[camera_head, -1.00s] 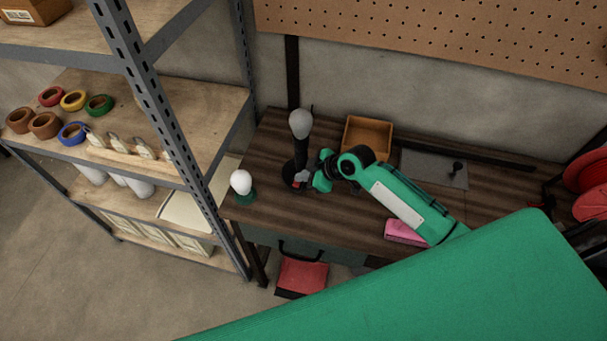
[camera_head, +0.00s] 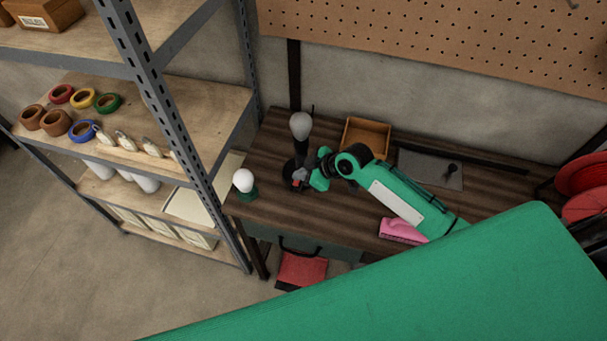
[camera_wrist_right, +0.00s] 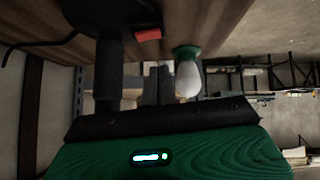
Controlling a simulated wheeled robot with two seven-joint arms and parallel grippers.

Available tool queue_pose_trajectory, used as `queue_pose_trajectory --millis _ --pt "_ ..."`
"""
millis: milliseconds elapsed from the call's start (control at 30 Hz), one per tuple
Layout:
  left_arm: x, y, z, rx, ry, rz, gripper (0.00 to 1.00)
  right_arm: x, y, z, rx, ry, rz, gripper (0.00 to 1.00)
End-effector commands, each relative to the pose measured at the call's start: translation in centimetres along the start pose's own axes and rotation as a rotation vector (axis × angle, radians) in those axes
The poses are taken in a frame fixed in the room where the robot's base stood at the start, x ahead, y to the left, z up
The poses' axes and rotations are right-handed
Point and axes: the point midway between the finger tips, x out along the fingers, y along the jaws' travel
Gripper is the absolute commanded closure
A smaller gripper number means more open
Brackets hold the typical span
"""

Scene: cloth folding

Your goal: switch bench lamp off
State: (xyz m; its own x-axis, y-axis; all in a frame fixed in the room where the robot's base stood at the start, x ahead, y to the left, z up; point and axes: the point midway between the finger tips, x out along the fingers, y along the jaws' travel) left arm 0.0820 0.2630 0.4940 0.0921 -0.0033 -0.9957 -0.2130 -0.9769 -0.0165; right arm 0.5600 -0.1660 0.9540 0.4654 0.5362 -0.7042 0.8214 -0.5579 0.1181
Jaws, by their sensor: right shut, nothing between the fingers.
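The bench lamp stands upright on the dark wooden bench, with a dull grey-white bulb (camera_head: 301,126) on a black stem and a round black base. A red switch (camera_head: 296,184) sits on its base. My right gripper (camera_head: 299,175) is shut and empty, low beside the stem and close to the switch. Its shut fingers (camera_wrist_right: 157,84) show below the switch in the wrist view; contact cannot be told. My left gripper is out of view.
A white bulb in a green holder (camera_head: 244,182) stands left of the lamp. A wooden tray (camera_head: 367,136), a grey plate (camera_head: 430,169) and a pink object (camera_head: 400,230) lie on the bench. A metal shelf (camera_head: 150,105) stands at the left.

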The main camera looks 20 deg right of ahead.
Motion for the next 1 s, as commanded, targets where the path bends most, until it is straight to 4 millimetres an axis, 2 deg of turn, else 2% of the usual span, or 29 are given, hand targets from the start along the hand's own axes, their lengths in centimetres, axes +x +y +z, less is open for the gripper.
queue_pose_trajectory --millis 300,500,700,1000 --pt "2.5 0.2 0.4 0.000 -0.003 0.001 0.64 -5.9 0.1 0.3 -0.003 0.000 0.003 1.00" --pt "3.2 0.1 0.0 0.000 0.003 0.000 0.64 -8.6 0.1 0.2 -0.002 0.001 0.003 1.00" --pt "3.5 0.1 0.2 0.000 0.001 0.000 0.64 -9.9 0.0 0.1 0.000 0.001 0.001 1.00" --pt "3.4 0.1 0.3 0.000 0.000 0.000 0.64 -10.1 0.0 0.0 0.000 0.001 0.001 1.00"
